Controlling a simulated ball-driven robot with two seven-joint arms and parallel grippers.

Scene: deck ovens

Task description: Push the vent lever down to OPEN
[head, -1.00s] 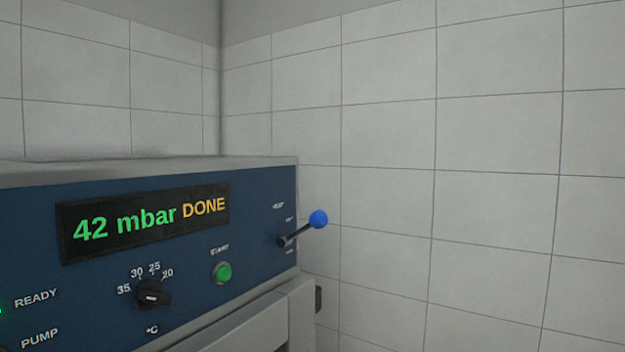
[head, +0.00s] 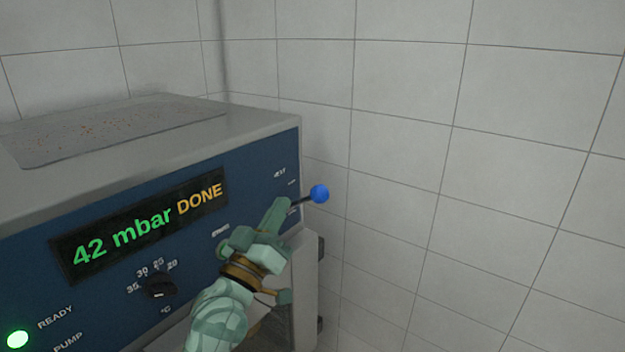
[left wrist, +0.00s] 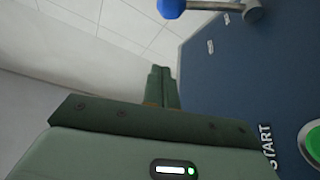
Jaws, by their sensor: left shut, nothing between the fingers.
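The vent lever is a dark rod with a blue ball knob (head: 319,194) at the right end of the blue panel. In the head view it sticks out to the right and tilts slightly up. My left gripper (head: 281,203) is shut and empty in front of the panel, its fingertips overlapping the lever's base in the picture. In the left wrist view the shut fingers (left wrist: 161,72) point up, below and left of the lever rod (left wrist: 212,6), with a visible gap. The blue knob also shows at the top (left wrist: 171,8). My right gripper is not in view.
The panel holds a display (head: 140,226) reading "42 mbar DONE", a black temperature knob (head: 160,286) and a lit green lamp (head: 17,339) by READY. The green START button (left wrist: 316,143) shows in the left wrist view. A tiled wall stands behind, with free room right of the lever.

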